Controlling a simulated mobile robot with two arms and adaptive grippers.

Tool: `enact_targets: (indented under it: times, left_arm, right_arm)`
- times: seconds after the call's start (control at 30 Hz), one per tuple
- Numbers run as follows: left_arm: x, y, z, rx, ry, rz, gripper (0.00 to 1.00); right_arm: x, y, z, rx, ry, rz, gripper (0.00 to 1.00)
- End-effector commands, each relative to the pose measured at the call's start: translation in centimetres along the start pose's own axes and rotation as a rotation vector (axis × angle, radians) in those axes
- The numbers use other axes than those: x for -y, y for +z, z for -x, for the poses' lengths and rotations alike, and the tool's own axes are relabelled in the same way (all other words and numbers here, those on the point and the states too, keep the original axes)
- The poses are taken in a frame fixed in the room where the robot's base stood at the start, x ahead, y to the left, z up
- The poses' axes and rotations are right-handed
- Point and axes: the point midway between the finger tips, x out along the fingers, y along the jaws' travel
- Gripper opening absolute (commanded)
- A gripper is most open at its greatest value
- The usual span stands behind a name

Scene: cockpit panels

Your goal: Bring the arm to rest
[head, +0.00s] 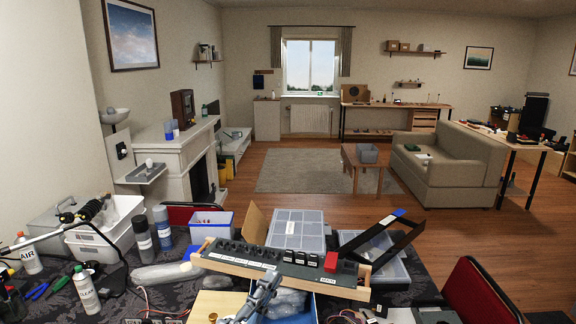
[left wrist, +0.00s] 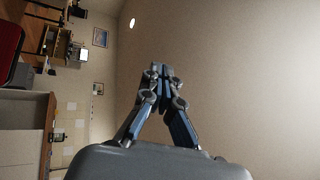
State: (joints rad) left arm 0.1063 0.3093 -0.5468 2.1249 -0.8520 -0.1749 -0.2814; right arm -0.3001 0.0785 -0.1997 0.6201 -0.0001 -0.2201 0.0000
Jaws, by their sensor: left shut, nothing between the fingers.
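My left gripper (head: 268,282) is at the bottom middle of the head view, in front of the switch panel (head: 225,259). In the left wrist view its two fingers (left wrist: 160,70) come together at the tips, with nothing held between them. Whether the gripper touches the panel I cannot tell. The panel is a long wood-edged strip with dark switches, a row of labelled black rockers (head: 300,257) and a red switch (head: 331,262). My right gripper is not in view.
The table is crowded. A blue-and-white bin (head: 211,226), spray cans (head: 143,237), a white tub (head: 105,240) and clear organizer boxes (head: 297,224) surround the panel. A black angled frame (head: 385,240) stands at its right. A red chair (head: 478,290) is at the lower right.

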Motion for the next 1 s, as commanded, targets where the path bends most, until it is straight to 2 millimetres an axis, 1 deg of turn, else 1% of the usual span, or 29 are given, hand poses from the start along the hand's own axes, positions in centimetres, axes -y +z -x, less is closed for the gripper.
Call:
enact_targets:
  times: [0.03,0.07,0.1,0.17,0.2,0.27,0.3,0.37,0.4,0.5,0.57,0.6,0.7,0.8,0.87,0.9,1.0]
  left_arm:
    - [-1.1,2.8,1.7,0.147,0.046,0.126,0.0]
    - [-1.9,4.5,2.8,0.233,0.075,0.197,0.0]
    - [-3.1,6.5,4.6,0.348,0.117,0.29,0.0]
    - [-5.3,9.0,7.8,0.517,0.184,0.426,0.0]
    - [-6.8,10.2,10.2,0.626,0.231,0.512,0.0]
    - [-9.0,11.4,14.0,0.782,0.305,0.631,0.0]
    - [-10.4,11.8,16.7,0.88,0.354,0.704,0.0]
    - [-12.1,11.8,20.4,1.011,0.425,0.799,0.0]
    - [-13.0,11.6,22.6,1.087,0.468,0.851,0.0]
    - [-14.6,10.5,27.4,1.245,0.565,0.958,0.0]
    - [-15.2,9.7,29.9,1.324,0.617,1.007,0.0]
    - [-15.5,9.1,31.5,1.374,0.65,1.038,0.0]
    - [-16.0,7.4,35.0,1.484,0.73,1.103,0.0]
    - [-16.0,5.6,38.1,1.585,0.809,1.158,0.0]
    - [-16.0,4.4,39.9,1.643,0.855,1.188,0.0]
    - [-17.8,5.1,39.9,1.638,0.854,1.18,0.0]
    - [-20.7,5.8,40.4,1.642,0.861,1.176,0.0]
  right_arm:
    - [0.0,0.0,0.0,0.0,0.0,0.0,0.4]
    - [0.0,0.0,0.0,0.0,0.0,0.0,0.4]
    - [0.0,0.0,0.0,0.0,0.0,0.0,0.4]
    - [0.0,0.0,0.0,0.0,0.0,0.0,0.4]
    - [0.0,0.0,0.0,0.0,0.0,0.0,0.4]
    - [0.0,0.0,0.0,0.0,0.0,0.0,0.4]
    - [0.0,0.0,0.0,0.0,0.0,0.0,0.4]
    - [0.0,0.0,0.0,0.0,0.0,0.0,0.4]
    - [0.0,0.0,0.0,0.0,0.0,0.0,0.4]
    - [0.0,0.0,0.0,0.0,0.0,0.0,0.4]
    - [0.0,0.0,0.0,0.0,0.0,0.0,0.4]
    - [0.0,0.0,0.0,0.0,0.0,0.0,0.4]
    - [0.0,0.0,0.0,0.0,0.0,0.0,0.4]
    - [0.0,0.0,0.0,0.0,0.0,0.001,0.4]
    - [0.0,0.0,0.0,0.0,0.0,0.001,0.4]
    - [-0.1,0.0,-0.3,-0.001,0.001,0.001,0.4]
    - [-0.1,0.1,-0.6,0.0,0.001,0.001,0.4]
